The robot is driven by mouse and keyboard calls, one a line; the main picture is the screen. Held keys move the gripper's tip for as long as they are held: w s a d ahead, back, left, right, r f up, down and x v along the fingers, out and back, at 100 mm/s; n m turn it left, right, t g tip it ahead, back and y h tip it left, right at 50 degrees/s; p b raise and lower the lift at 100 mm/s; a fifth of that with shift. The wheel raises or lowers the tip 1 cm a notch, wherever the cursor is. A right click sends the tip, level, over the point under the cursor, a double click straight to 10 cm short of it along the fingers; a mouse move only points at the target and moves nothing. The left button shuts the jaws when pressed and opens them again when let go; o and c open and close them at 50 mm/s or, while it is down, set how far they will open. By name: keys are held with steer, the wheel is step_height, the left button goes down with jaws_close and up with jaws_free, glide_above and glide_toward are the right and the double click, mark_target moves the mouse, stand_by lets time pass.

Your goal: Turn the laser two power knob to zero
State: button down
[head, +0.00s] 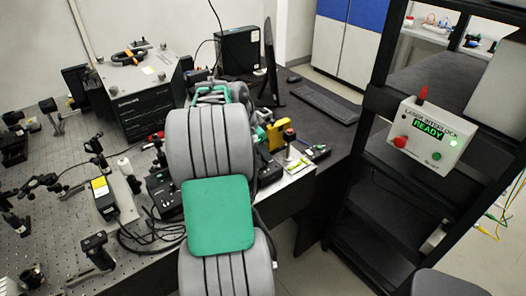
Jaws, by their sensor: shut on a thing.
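My grey and green arm reaches up the middle of the head view over the bench. Its links hide its far end, so I cannot see my gripper or what its jaws touch. Black boxes (163,190) stand on the bench just left of the arm, partly covered by it. I cannot make out which one, if any, belongs to laser two. The laser two power knob cannot be picked out, and its setting cannot be read.
The perforated optical table (60,150) carries several mounts and a yellow-labelled box (104,197). A dark drawer cabinet (140,95) stands behind. A monitor (269,65) and keyboard (317,103) are at the back. A laser interlock box (430,133) reading READY hangs on the black rack at right.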

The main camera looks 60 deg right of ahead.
steer(key=shift+n+b, duration=0.35)
steer(key=shift+n, duration=0.05)
steer(key=shift+s+f+n+t+h+b, duration=0.1)
steer(key=shift+n+t+h+b, duration=0.4)
steer(key=shift+n+b, duration=0.65)
steer(key=shift+n+t+b, duration=0.8)
steer(key=shift+n+b, duration=0.15)
steer(key=shift+n, duration=0.8)
steer(key=shift+r, duration=0.2)
steer(key=c, duration=1.6)
jaws_free()
steer(key=shift+a, duration=0.1)
steer(key=v, duration=0.7)
steer(key=shift+a+r, duration=0.15)
steer(key=shift+r, duration=0.2)
